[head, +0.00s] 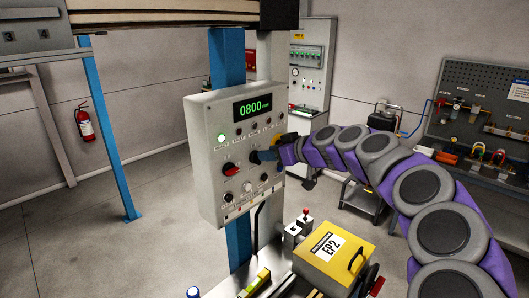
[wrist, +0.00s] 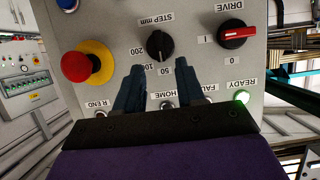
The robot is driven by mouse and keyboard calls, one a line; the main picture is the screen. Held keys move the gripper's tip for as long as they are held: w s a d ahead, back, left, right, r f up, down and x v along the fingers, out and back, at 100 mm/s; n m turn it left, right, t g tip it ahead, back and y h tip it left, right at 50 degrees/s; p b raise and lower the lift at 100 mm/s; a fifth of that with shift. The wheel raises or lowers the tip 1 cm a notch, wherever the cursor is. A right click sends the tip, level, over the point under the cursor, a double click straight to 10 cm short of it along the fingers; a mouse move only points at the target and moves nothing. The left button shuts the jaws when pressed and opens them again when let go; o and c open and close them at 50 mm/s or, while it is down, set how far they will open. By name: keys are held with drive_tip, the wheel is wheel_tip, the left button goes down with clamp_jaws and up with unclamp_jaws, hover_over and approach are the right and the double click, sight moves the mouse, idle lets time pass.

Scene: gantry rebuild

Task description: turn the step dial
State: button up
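The step dial (wrist: 160,45) is a black knob with a white pointer mark, labelled "STEP mm", on the grey control panel (head: 203,125). In the head view my gripper (head: 261,156) is at the panel's right half and hides the dial.
A red DRIVE switch (wrist: 236,34) lies right of the dial in the wrist view. A red emergency stop (wrist: 77,67) on a yellow base lies left. A green READY lamp (wrist: 241,97) is lit. The display (head: 252,108) reads 0800. A yellow box (head: 318,265) stands below the panel.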

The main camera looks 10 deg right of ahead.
sight(257, 158)
drive_tip(key=shift+x, duration=1.65)
drive_tip(key=shift+s+r, duration=0.1)
drive_tip(key=shift+r, duration=0.05)
drive_tip(key=shift+c, duration=0.4)
clamp_jaws()
